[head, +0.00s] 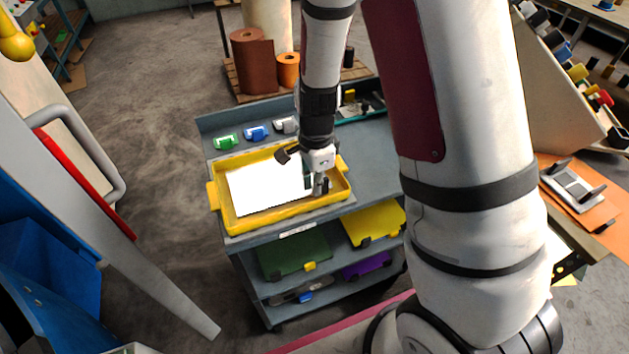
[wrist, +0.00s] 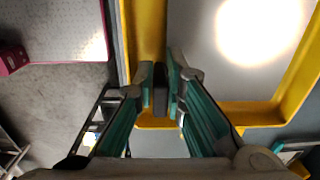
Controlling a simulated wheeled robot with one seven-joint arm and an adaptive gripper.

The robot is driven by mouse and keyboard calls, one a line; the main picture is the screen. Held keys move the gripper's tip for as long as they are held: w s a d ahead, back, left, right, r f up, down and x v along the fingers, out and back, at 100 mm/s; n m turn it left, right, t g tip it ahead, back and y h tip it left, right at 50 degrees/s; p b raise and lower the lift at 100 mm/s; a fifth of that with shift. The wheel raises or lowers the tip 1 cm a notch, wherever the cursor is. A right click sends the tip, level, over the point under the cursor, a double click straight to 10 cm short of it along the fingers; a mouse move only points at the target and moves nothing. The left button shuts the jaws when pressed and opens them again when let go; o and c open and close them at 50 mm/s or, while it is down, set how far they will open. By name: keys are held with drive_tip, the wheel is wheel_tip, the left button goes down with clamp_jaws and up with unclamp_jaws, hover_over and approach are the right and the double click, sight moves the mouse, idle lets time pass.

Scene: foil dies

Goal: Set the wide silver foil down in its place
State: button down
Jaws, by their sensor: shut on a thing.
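The wide silver foil (head: 262,188) shows as a bright, glaring flat sheet within the yellow tray (head: 213,197) on the cart. In the wrist view it is the grey sheet (wrist: 205,70) with a strong reflection, framed by the yellow tray walls (wrist: 250,116). My gripper (head: 321,184) is at the sheet's right end in the head view. In the wrist view my gripper (wrist: 161,82) is shut on a dark block at the sheet's edge, which seems to be its grip. I cannot tell whether the sheet touches the tray floor. My fingers hide that corner.
Green (head: 226,141), blue (head: 257,133) and white (head: 286,125) small pieces lie behind the tray. The cart's lower shelves hold green (head: 290,255), yellow (head: 374,222) and purple (head: 366,266) plates. Another silver plate (head: 572,184) lies at right.

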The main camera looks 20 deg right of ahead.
drive_tip(key=shift+f, duration=0.25)
drive_tip(key=c, duration=1.6)
unclamp_jaws()
drive_tip(key=shift+o, duration=0.2)
wheel_tip(320, 180, up, 11)
drive_tip(key=shift+f, duration=0.2)
drive_tip(key=s+r+n+t, duration=0.4)
drive_tip(key=s+r+n, duration=1.3)
drive_tip(key=s+r, duration=0.1)
drive_tip(key=shift+s+d+n+t, duration=0.15)
drive_tip(key=shift+s+n+t, duration=0.15)
drive_tip(key=shift+s+n, duration=0.1)
